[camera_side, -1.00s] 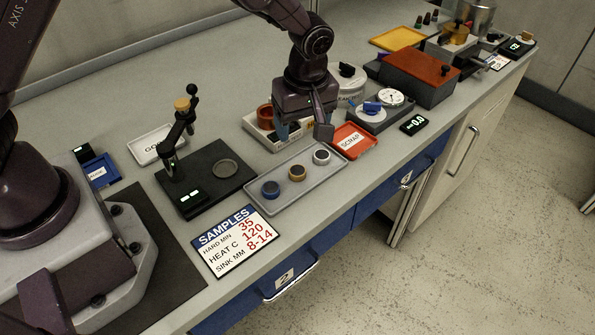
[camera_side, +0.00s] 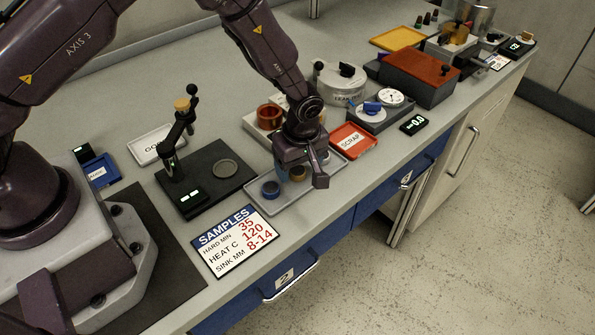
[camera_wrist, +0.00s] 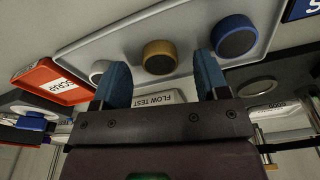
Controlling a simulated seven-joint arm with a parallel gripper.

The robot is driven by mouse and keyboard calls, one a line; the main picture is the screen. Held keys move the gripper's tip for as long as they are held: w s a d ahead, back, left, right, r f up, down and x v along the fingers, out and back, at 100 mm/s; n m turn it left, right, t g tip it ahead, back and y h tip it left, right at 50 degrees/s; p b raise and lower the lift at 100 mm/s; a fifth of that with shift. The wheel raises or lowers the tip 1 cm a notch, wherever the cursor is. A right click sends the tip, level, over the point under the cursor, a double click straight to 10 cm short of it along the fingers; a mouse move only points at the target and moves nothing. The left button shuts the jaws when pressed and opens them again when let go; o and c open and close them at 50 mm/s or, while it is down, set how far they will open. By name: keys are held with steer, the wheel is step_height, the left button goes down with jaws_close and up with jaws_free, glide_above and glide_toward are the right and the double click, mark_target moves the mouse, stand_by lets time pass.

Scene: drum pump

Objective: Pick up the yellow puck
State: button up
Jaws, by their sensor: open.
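The yellow puck (camera_side: 299,173) has a dark top and sits in the grey sample tray (camera_side: 262,211), partly hidden behind my gripper in the side view. In the wrist view the yellow puck (camera_wrist: 160,57) lies between and just beyond my blue fingertips. My gripper (camera_side: 302,166) is open and empty, low over the tray. In the wrist view my gripper (camera_wrist: 162,75) has its fingers spread wider than the puck. I cannot tell the exact height of the fingertips above it.
A blue puck (camera_side: 270,189) sits on one side of the yellow puck in the tray. A white puck (camera_wrist: 98,70) sits on the other side, partly behind a finger. The red SCRAP tray (camera_side: 354,139) and a black test stand (camera_side: 207,181) are close by.

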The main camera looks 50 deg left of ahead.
steer(key=shift+a+f, duration=0.1)
steer(key=shift+f, duration=0.5)
steer(key=c, duration=1)
steer(key=shift+r, duration=0.15)
